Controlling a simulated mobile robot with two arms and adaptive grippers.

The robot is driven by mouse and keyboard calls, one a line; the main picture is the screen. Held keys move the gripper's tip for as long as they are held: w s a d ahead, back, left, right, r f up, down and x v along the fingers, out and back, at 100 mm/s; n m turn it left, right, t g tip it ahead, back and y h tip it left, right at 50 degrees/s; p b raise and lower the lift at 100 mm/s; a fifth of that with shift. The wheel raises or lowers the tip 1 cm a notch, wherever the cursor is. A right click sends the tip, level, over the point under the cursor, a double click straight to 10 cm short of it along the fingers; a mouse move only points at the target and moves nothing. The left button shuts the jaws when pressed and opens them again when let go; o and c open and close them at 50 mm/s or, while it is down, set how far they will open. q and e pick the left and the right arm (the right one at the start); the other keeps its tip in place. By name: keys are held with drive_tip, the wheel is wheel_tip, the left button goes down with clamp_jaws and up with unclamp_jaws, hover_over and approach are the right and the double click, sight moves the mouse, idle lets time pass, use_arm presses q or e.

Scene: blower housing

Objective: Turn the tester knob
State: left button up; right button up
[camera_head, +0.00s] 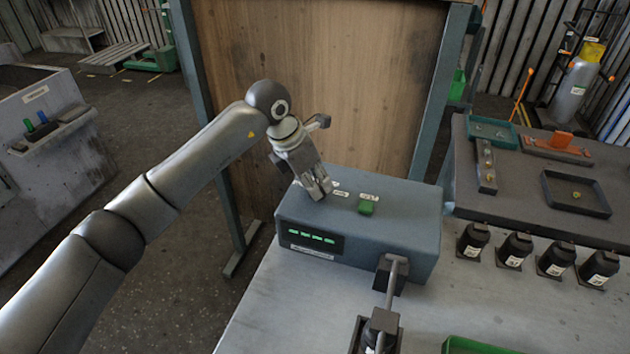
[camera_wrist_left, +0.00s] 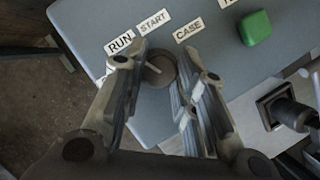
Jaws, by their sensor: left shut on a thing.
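The tester is a blue-grey box (camera_head: 410,228) on the bench, with a green lit display (camera_head: 312,237) on its front. In the left wrist view its top (camera_wrist_left: 95,15) carries labels RUN, START and CASE. The round grey-brown knob (camera_wrist_left: 160,70) stands beside these labels, between the fingers of my left gripper (camera_wrist_left: 157,75). In the head view my left gripper (camera_head: 322,192) points down at the left part of the tester's top and hides the knob. It is shut on the knob. A green button (camera_head: 367,205) is to its right. My right gripper is not in view.
A grey upright fixture (camera_head: 390,275) stands at the tester's front right. A row of several dark bottles (camera_head: 515,250) is at the right, before a dark raised table (camera_head: 535,205) with trays. A wooden panel (camera_head: 320,80) stands behind the tester. A green tray edge (camera_head: 475,346) shows at the bottom.

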use_arm(q)
drive_tip(key=n+b, duration=0.2)
drive_tip(key=n+t+y+b, duration=0.1)
drive_tip(key=n+b, duration=0.1)
drive_tip(key=n, duration=0.1)
drive_tip(key=shift+d+f+t+b, duration=0.1)
drive_tip(key=shift+f+t+b, duration=0.05)
drive_tip(key=shift+t+b, duration=0.2)
drive_tip(key=shift+s+r+n+t+y+b, duration=0.15)
drive_tip(key=shift+n+y+b, duration=0.2)
drive_tip(key=shift+n+b, duration=0.4)
drive_tip(key=shift+w+r+n+t+y+b, duration=0.1)
drive_tip(key=shift+n+y+b, duration=0.35)
drive_tip(key=shift+n, duration=0.5)
drive_tip(key=o, duration=1)
drive_tip(key=shift+s, duration=0.1)
drive_tip(key=v, duration=1.2)
